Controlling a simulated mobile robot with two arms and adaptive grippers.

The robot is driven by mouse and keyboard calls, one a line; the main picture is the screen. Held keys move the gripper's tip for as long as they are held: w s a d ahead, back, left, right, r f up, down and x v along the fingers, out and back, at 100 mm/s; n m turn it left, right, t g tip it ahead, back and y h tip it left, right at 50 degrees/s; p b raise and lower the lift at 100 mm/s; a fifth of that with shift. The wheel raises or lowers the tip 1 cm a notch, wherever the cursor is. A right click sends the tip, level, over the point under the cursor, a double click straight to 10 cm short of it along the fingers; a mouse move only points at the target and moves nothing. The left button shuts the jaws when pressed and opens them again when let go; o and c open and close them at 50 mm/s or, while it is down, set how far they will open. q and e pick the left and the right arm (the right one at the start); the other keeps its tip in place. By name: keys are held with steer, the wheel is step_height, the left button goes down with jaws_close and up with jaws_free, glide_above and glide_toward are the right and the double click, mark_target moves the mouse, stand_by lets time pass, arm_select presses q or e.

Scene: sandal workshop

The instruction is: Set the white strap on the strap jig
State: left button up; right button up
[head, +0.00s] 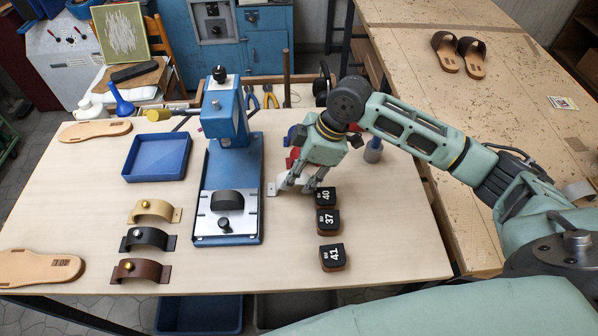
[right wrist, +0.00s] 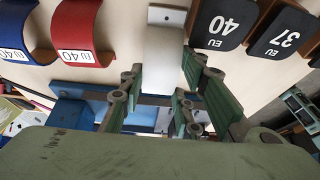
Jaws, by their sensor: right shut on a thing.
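The white strap (right wrist: 163,55) is an arched band with a flat, holed end tab. In the right wrist view it lies between the fingers of my right gripper (right wrist: 165,98), which is shut on it. In the head view the right gripper (head: 297,184) points down at the table, and the strap's tab (head: 271,188) shows to its left; the fingers hide most of the rest. What looks like the strap jig is a black domed block (head: 228,200) on the white plate of the blue press, left of the gripper. My left gripper is not in view.
Black size blocks 40 (head: 326,197), 37 (head: 327,222) and 41 (head: 332,257) stand close right of and below the gripper. Red (right wrist: 77,30) and blue (right wrist: 18,30) straps are beside it. Tan, black and brown straps and a blue tray (head: 157,178) lie left of the press.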

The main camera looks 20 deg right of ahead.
steer(key=o, duration=0.9)
